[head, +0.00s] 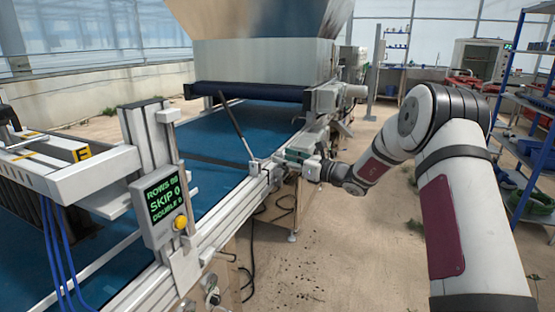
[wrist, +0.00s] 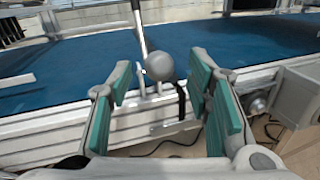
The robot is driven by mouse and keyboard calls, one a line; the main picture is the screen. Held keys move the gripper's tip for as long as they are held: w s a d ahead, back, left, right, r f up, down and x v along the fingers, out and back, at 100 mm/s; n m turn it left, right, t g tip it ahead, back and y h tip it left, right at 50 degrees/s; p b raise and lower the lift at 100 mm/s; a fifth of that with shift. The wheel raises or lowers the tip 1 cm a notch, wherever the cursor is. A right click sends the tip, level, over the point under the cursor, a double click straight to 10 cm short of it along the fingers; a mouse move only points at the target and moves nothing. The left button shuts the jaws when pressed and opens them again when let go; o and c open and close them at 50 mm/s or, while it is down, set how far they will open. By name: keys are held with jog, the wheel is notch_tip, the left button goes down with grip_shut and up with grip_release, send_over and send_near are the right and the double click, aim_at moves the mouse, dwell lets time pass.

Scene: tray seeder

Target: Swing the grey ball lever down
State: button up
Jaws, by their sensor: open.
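In the wrist view a round grey ball (wrist: 160,66) shows between the teal-padded fingers of my open gripper (wrist: 164,88). The ball touches neither finger in the picture, and its own stem is hidden. A pale rod (wrist: 139,25) rises behind and just left of it from a small bracket on the rail; I cannot tell whether the ball joins it. In the head view a slim lever rod (head: 237,126) with a dark upper part leans up and left over the belt. My gripper (head: 292,156) is at the rail right of its foot. The ball is not clear there.
A blue belt (head: 220,122) runs behind the pale metal rail (head: 215,222). A display box (head: 159,208) with a yellow button stands at the left. A large hopper (head: 262,62) is at the back. A blue shelf rack (head: 516,110) stands right; the floor between is mostly clear.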

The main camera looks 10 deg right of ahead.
jog(key=shift+x, duration=1.75)
grip_shut()
